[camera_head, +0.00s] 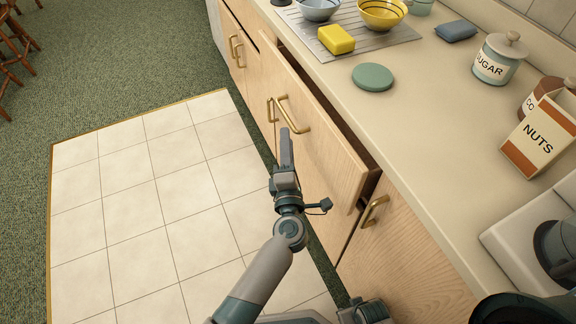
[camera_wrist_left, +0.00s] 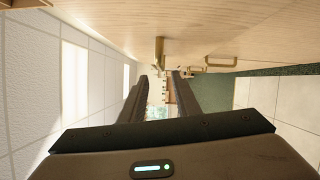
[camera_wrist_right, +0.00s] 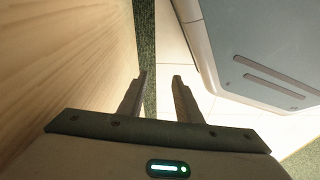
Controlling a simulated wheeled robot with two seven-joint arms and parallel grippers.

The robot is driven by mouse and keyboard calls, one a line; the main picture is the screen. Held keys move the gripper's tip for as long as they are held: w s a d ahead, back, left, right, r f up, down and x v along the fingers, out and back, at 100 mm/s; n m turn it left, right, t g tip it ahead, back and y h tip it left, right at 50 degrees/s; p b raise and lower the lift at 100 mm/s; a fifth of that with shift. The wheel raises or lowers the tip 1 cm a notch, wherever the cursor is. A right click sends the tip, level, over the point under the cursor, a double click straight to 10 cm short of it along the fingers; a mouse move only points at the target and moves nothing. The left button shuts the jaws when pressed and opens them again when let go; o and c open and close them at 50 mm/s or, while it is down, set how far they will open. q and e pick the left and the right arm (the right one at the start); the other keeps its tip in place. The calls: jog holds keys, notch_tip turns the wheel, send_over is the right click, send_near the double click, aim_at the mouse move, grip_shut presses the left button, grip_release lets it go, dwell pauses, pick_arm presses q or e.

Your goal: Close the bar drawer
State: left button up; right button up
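The bar drawer (camera_head: 318,142) is a light wooden front standing out from the counter, with a dark gap behind its top edge. It is partly open. Its brass bar handle (camera_head: 292,113) is on the front face. My left gripper (camera_head: 286,135) is in front of the drawer face, close to the handle in the head view; I cannot tell whether it touches. In the left wrist view its two fingers (camera_wrist_left: 158,78) are apart with nothing between them, and wood shows above. My right gripper (camera_wrist_right: 160,78) is open and empty, low beside a wooden face.
The countertop (camera_head: 420,120) holds a green disc (camera_head: 373,77), yellow sponge (camera_head: 336,39), bowls, a sugar jar (camera_head: 497,60) and a nuts box (camera_head: 542,132). Other brass handles (camera_head: 374,211) stick out of neighbouring fronts. The tiled floor (camera_head: 140,210) left of the drawer is clear.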

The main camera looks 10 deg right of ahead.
pick_arm(q)
jog(key=s, duration=0.7)
jog(key=shift+a+f, duration=0.2)
jog(key=shift+a, duration=0.05)
pick_arm(e)
jog(key=shift+w+a+r, duration=0.15)
jog(key=shift+w+r, duration=0.2)
jog(key=shift+r, duration=0.25)
pick_arm(q)
jog(key=shift+s, duration=0.1)
